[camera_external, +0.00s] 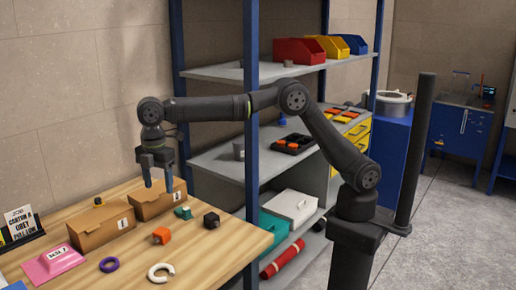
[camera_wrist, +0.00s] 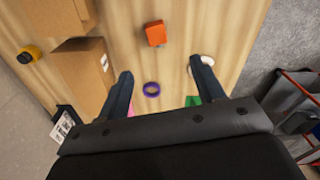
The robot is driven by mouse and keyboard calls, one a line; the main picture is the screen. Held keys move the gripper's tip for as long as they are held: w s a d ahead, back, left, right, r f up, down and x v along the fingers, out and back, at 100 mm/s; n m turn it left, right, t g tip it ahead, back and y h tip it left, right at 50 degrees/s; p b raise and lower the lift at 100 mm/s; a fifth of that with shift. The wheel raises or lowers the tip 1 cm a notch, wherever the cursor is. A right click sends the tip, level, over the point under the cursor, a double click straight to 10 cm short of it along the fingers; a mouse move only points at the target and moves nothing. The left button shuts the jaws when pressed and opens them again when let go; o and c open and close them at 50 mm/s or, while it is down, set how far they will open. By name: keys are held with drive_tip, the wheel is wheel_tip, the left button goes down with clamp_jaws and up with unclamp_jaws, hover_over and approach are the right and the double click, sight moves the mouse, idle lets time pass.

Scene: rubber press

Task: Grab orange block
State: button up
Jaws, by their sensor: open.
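The orange block (camera_external: 161,236) lies on the wooden table (camera_external: 215,265) in the external view, near the middle of the tabletop. In the wrist view the orange block (camera_wrist: 155,33) is at the top centre, beyond the fingertips. My gripper (camera_external: 158,187) is open and empty, pointing down above the table near the brown boxes, higher than the block and apart from it. In the wrist view my gripper (camera_wrist: 164,72) shows two spread fingers with nothing between them but the table and a purple ring below.
Brown boxes (camera_external: 103,227) (camera_external: 157,204) stand along the wall side. A green piece (camera_external: 183,212), black block (camera_external: 212,219), purple ring (camera_external: 109,265), white ring (camera_external: 161,272) and pink object (camera_external: 54,262) lie around the block. A blue shelf post (camera_external: 251,120) rises beside the table.

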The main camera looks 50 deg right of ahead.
hover_over(161, 231)
drive_tip(key=f, duration=1.1)
drive_tip(key=shift+s+d+f, duration=0.15)
drive_tip(key=shift+d+f, duration=0.25)
drive_tip(key=shift+w+a+f, duration=0.1)
drive_tip(key=shift+a+f, duration=0.1)
drive_tip(key=shift+f, duration=1.15)
drive_tip(key=shift+w+a+f, duration=0.1)
drive_tip(key=shift+a+f, duration=0.05)
drive_tip(key=shift+f, duration=1.2)
drive_tip(key=shift+c, duration=0.4)
drive_tip(key=c, duration=1)
